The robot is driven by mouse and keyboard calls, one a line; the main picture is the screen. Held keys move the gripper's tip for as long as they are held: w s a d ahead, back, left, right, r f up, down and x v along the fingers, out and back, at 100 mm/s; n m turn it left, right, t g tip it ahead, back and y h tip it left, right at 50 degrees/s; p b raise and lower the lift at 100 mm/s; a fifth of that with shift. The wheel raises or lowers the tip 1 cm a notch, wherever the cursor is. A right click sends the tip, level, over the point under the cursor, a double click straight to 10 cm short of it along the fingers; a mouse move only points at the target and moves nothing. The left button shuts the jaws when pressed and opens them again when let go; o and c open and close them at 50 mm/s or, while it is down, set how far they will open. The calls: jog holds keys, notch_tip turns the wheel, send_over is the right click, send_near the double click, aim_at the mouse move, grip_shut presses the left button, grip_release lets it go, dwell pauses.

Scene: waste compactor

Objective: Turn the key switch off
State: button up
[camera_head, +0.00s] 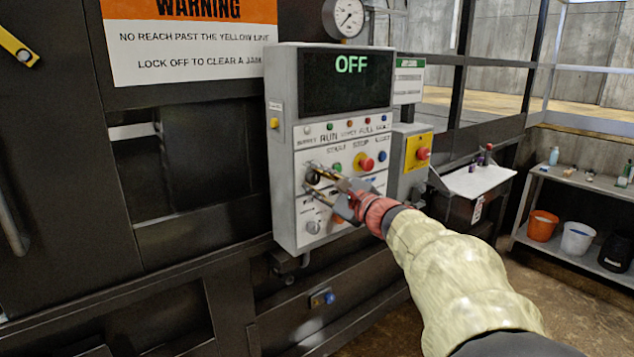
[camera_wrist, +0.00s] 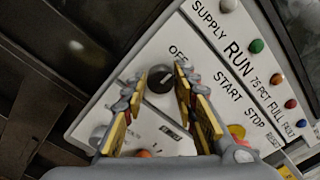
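The key switch, a dark round knob (camera_wrist: 160,79) beside an "OFF" label, shows on the white panel in the wrist view. In the head view it is a dark spot (camera_head: 313,178) at the panel's left, partly hidden by my fingers. My gripper (camera_head: 311,176) is open, with one fingertip on each side of the knob; it also shows in the wrist view (camera_wrist: 161,70). I cannot tell whether the fingertips touch it. The display (camera_head: 346,83) above reads "OFF". The key's exact angle is unclear.
The panel carries a red stop button (camera_head: 366,163), a blue button (camera_head: 381,156) and a lower grey knob (camera_head: 313,227). A yellow box with a red button (camera_head: 422,153) stands to the right. Dark compactor walls lie left; a shelf with buckets (camera_head: 577,239) is far right.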

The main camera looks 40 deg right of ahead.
aim_at(308, 138)
jog(key=o, duration=0.3)
notch_tip(308, 138, up, 10)
jog(key=shift+r, duration=0.1)
dwell(0.6)
